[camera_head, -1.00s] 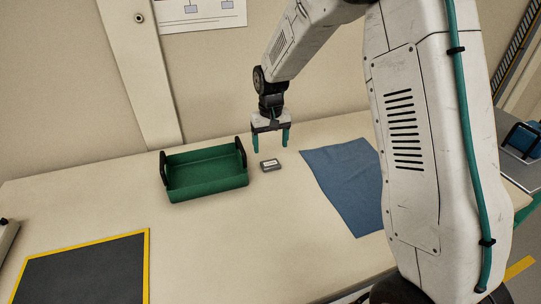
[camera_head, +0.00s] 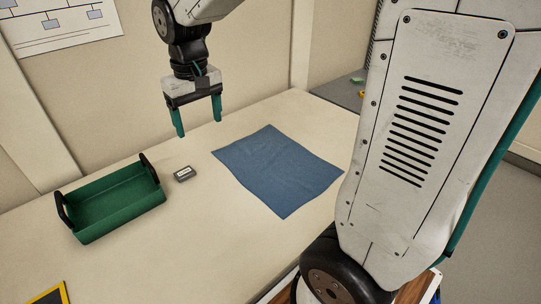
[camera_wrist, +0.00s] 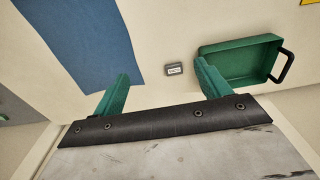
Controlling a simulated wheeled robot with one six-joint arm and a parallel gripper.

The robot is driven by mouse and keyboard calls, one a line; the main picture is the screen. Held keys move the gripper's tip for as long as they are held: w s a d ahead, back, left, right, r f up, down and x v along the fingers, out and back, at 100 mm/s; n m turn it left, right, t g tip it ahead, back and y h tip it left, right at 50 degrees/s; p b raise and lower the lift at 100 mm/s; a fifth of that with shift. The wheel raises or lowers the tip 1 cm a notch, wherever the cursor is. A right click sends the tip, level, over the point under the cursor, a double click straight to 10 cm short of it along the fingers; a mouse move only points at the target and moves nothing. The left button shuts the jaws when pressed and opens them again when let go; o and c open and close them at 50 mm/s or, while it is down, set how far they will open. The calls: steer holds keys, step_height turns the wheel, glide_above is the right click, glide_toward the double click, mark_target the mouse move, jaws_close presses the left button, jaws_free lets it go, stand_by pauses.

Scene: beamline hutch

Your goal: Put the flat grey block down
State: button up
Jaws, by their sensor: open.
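The flat grey block (camera_head: 184,174), with a pale label on top, lies on the table between the green tray and the blue cloth. It also shows in the wrist view (camera_wrist: 174,70), beyond the fingertips. My gripper (camera_head: 199,127) is open and empty, with its green fingers spread and pointing down. It hangs above the table, apart from the block. In the wrist view, my gripper (camera_wrist: 164,76) has nothing between its fingers.
A green tray (camera_head: 112,222) with black handles stands left of the block. A blue cloth (camera_head: 278,170) lies flat to the right. A yellow-edged dark mat (camera_head: 50,297) shows at the lower left. The table in front of the block is bare.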

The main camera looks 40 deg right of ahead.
steer(key=s+d+r, duration=0.1)
steer(key=s, duration=2.1)
steer(key=shift+s+d+r+t, duration=0.15)
steer(key=shift+s+r+t, duration=0.15)
steer(key=shift+s+r, duration=0.1)
